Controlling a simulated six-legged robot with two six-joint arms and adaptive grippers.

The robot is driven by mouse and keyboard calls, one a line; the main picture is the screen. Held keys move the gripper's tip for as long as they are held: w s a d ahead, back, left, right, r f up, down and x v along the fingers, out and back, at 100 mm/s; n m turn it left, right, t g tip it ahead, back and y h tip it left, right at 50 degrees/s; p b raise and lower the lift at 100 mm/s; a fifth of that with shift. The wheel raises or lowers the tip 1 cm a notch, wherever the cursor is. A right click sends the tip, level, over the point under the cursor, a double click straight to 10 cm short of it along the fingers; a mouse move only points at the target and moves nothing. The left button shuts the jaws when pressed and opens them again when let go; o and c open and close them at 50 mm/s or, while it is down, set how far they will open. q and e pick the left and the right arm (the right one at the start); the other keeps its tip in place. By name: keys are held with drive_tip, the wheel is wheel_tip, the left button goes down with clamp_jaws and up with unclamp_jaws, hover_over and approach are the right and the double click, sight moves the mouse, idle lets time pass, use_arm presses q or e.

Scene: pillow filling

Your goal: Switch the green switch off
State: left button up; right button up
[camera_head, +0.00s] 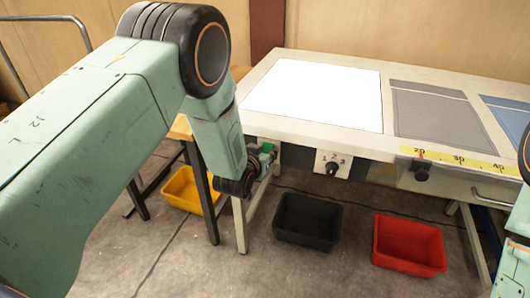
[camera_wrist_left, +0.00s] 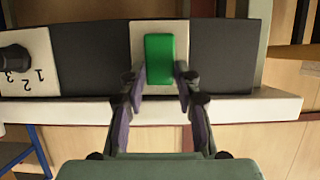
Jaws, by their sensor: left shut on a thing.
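The green switch (camera_head: 267,148) is on the front of the table, near its left end. In the left wrist view it is an upright green rectangle (camera_wrist_left: 160,45) on a pale plate (camera_wrist_left: 160,25) set in a dark panel. My left gripper (camera_head: 263,158) is at the switch. In the left wrist view its two fingers (camera_wrist_left: 160,75) are on either side of the switch's lower part, shut on it. I cannot tell from the pictures whether the switch is on or off. My right gripper is out of view; only part of the right arm shows at the right edge.
A dial numbered 1 to 3 (camera_head: 332,167) is right of the switch. Farther right are a yellow scale (camera_head: 459,160) and a black knob (camera_head: 422,172). Yellow (camera_head: 186,188), black (camera_head: 307,222) and red (camera_head: 409,246) bins stand on the floor. A white panel (camera_head: 315,95) lies on the table top.

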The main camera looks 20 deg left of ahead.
use_arm(q)
clamp_jaws()
drive_tip(key=shift+f+t+b, duration=0.3)
drive_tip(key=shift+b, duration=0.2)
drive_tip(key=shift+s+f+t+b, duration=0.1)
drive_tip(key=shift+f+t+b, duration=0.1)
drive_tip(key=shift+t+b, duration=0.9)
drive_tip(key=shift+s+f+t+b, duration=0.1)
drive_tip(key=shift+f+t+b, duration=0.1)
drive_tip(key=shift+t+b, duration=0.9)
drive_tip(key=shift+b, duration=0.3)
drive_tip(key=shift+o, duration=1.1)
unclamp_jaws()
drive_tip(key=o, duration=0.5)
drive_tip(key=shift+g, duration=0.3)
drive_tip(key=shift+c, duration=0.2)
